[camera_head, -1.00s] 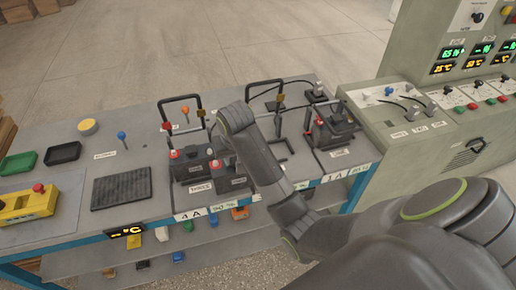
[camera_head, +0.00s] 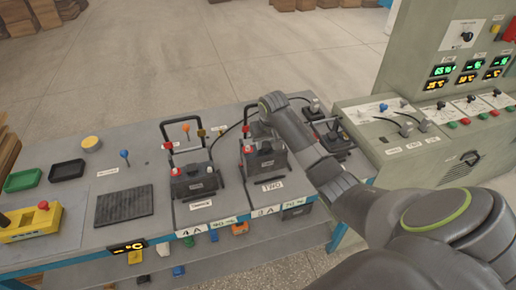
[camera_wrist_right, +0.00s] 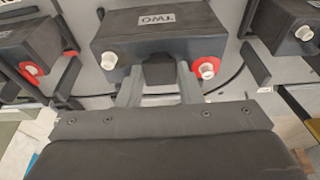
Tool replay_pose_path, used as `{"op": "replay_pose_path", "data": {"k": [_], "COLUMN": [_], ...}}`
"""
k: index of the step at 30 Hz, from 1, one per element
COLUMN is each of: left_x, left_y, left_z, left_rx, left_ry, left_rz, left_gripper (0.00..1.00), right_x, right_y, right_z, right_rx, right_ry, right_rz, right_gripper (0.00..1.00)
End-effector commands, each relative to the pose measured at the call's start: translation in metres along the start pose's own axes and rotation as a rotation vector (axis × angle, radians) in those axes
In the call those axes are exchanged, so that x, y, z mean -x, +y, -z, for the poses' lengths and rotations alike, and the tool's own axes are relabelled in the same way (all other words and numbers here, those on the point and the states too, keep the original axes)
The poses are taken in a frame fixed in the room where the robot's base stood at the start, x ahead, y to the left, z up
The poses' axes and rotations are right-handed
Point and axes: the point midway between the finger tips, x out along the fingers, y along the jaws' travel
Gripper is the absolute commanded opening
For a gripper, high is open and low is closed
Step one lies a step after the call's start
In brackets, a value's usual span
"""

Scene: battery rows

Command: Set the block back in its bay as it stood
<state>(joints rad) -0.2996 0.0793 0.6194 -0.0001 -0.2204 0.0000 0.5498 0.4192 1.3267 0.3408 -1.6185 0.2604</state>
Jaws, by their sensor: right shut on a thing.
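The block labelled TWO (camera_head: 266,163) is dark grey, upright between the black side rails of the bay (camera_head: 272,187) marked TWO. In the wrist view the block (camera_wrist_right: 150,30) shows two pale terminals, the right one with a red ring. My right gripper (camera_wrist_right: 160,80) is shut on the black grip on the block's near face, one finger on each side. In the head view the right gripper (camera_head: 268,118) hides part of the block's top and the bay's back. I cannot tell whether the block rests on the bay floor. My left gripper is not in view.
The block in the THREE bay (camera_head: 194,183) stands to the left, with its black hoop frame behind. Another block (camera_head: 335,142) stands to the right, partly behind my arm. A grey console (camera_head: 405,150) borders the table's right. A ribbed black mat (camera_head: 124,204) lies left.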

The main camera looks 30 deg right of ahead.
Motion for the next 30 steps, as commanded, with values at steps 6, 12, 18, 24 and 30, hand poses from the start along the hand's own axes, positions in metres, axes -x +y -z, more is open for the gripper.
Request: {"op": "replay_pose_path", "data": {"k": [6,12,18,24,30], "left_x": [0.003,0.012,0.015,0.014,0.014], "left_y": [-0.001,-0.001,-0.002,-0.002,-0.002], "left_z": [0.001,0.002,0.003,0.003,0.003], "left_rx": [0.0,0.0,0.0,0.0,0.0], "left_ry": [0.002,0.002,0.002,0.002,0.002], "left_rz": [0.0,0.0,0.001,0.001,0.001], "left_gripper": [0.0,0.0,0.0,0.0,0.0], "right_x": [0.002,-0.016,-0.031,-0.032,-0.037], "right_y": [0.009,0.008,0.008,0.008,0.009], "right_z": [0.01,0.004,0.001,0.001,-0.004], "right_rx": [0.002,0.0,0.002,0.002,0.0], "right_ry": [0.01,0.005,0.009,0.01,-0.001], "right_rz": [0.001,0.001,0.001,0.0,0.0], "right_gripper": [0.0,0.0,0.0,0.0,0.39]}}
